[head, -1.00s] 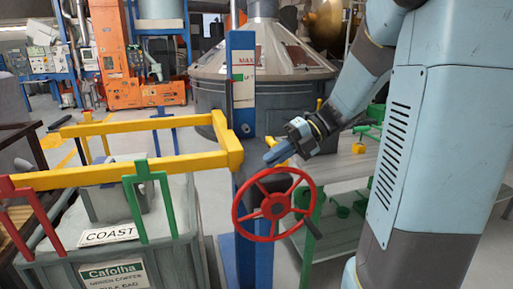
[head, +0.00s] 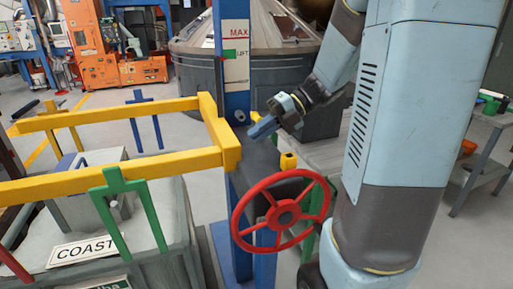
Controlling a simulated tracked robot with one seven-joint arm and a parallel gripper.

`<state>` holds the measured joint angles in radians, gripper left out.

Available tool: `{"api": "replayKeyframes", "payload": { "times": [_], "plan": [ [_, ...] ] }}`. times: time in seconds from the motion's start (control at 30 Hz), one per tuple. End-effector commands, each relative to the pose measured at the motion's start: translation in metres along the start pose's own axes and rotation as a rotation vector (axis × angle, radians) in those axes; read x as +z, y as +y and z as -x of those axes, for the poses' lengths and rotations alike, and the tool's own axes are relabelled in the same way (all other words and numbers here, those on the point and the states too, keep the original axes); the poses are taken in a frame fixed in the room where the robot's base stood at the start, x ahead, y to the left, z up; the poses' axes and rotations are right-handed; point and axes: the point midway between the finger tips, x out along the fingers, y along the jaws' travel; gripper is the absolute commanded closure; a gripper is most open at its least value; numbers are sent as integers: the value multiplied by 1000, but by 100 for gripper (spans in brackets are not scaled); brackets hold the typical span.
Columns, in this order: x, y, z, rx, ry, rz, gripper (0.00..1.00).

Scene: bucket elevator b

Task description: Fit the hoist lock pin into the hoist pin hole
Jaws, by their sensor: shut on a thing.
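My gripper (head: 264,127) shows in the head view beside the blue post (head: 238,95), to its right and above the red handwheel. Its blue fingers point left and slightly down toward the post. They are shut on the hoist lock pin, which is mostly hidden by the fingers at this size. A small grey round fitting (head: 240,115) sits on the post just left of the fingertips. It may be the hoist pin hole, but I cannot tell for sure. A small gap seems to lie between the fingertips and it.
The red handwheel (head: 282,212) stands below my gripper, with a yellow cylinder (head: 288,161) behind its top. A yellow frame (head: 130,175) ends at the post on the left, above a grey bin with a COAST sign (head: 82,251). A side table (head: 483,160) stands at the far right.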

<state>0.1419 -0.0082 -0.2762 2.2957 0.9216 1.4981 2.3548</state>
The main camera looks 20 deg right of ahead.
Motion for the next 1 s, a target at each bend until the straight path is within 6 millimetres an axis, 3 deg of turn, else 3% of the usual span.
{"api": "replayKeyframes", "payload": {
  "times": [0.4, 1.0],
  "plan": [
    [0, -42, -32, 0, 15, 7, 100],
    [-1, -47, -33, 1, 13, 70, 100]
  ]
}}
